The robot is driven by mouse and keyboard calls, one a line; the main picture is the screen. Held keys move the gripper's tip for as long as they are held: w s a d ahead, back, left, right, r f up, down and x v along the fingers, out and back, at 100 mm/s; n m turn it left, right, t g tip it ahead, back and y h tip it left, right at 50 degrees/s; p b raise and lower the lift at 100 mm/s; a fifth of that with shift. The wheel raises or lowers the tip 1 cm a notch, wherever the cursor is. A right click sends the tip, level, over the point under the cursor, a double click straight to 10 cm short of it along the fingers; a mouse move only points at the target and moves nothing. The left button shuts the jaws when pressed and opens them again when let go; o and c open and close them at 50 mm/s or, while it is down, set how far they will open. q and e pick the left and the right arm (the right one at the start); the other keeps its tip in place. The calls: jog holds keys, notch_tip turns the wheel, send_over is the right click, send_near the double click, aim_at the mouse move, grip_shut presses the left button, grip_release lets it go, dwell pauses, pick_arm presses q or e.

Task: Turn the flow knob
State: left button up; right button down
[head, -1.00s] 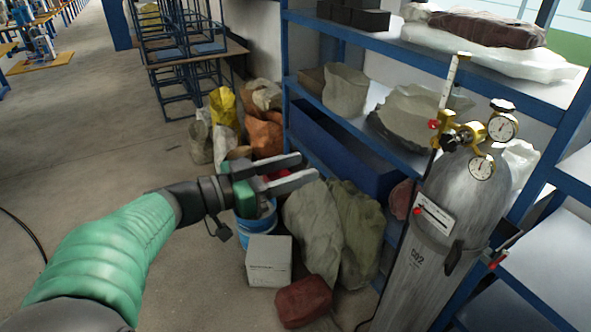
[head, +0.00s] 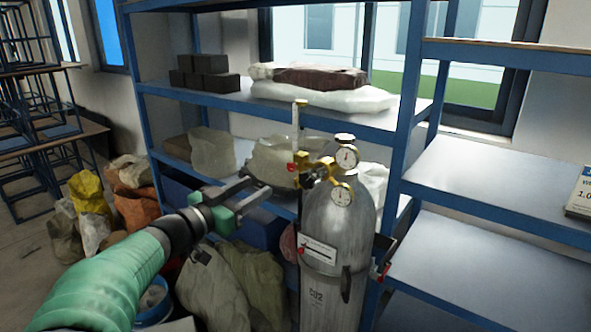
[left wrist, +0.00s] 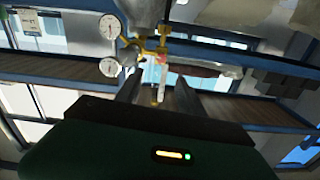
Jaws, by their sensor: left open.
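A grey gas cylinder (head: 335,250) stands upright in front of the shelves. On its top is a brass regulator (head: 318,165) with two round gauges (head: 346,157). A clear upright flow tube (head: 296,125) stands at the regulator's left side, with a small red knob (head: 291,167) near its foot. My left gripper (head: 258,188) is open and empty, just left of and a little below the red knob, apart from it in the head view. In the left wrist view, the flow tube (left wrist: 162,72) shows between the open fingers, with the gauges (left wrist: 109,67) to the left. My right gripper is not in view.
Blue shelves (head: 270,112) behind the cylinder hold dark blocks (head: 210,82) and bags (head: 320,78). Sacks (head: 212,285) and a blue bucket (head: 155,300) crowd the floor below my left arm. The shelf at right (head: 490,185) is mostly bare.

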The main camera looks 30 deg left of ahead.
aim_at(290, 168)
pick_arm(q)
jog(key=w, duration=0.4)
jog(key=w+p, duration=0.1)
jog(key=w, duration=0.3)
jog(key=w+p, duration=0.1)
jog(key=w, duration=0.3)
jog(key=shift+w+d+f, duration=0.15)
jog(key=shift+w+d, duration=0.25)
jog(key=shift+w, duration=0.15)
grip_shut()
